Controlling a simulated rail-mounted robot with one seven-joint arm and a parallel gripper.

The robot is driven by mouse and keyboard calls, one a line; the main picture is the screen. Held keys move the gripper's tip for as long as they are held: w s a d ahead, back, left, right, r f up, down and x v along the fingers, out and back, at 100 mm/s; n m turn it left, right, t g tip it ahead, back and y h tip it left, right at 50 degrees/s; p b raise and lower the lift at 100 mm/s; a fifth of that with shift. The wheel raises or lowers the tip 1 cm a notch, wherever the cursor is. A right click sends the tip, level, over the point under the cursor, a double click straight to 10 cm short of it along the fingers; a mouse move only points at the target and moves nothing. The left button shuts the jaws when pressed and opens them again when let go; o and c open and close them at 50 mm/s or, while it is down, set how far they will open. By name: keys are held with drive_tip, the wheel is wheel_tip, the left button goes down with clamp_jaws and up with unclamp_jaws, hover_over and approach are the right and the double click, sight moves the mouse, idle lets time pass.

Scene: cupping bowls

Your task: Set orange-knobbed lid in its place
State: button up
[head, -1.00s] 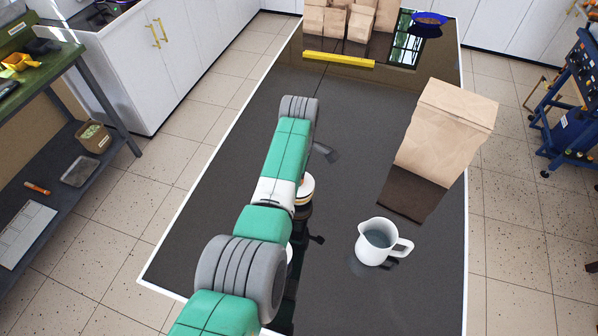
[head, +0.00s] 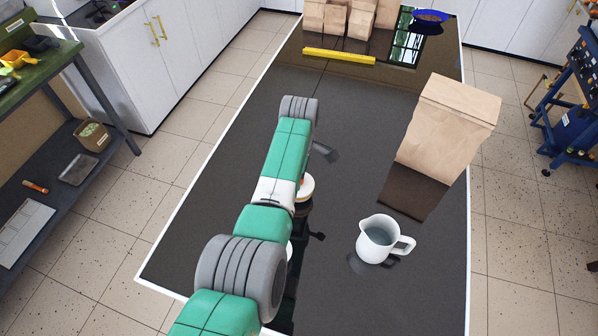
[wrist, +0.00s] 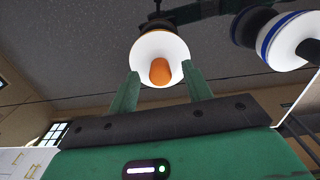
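In the wrist view a round white lid (wrist: 147,50) with an orange knob (wrist: 160,71) faces the camera. An orange band (wrist: 157,25) shows just behind it; whether this is the bowl's stripe or a reflection is hard to tell. My gripper (wrist: 161,80) has its two green fingers spread on either side of the knob, apparently with gaps to it. In the head view a white round piece (head: 307,187), partly behind my arm, shows a bit of orange; its lid and bowl cannot be told apart. My gripper is hidden there.
A blue-striped white vessel (wrist: 268,32) stands at the right of the wrist view, with another white disc near it. A white pitcher (head: 374,245) and a large paper bag (head: 445,125) stand on the dark table (head: 250,140). A yellow bar (head: 340,57) lies farther back.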

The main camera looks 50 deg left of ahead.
drive_tip(key=o, duration=0.3)
drive_tip(key=shift+r, duration=0.1)
wheel_tip(320, 180, up, 8)
drive_tip(key=p, duration=0.7)
idle(0.4)
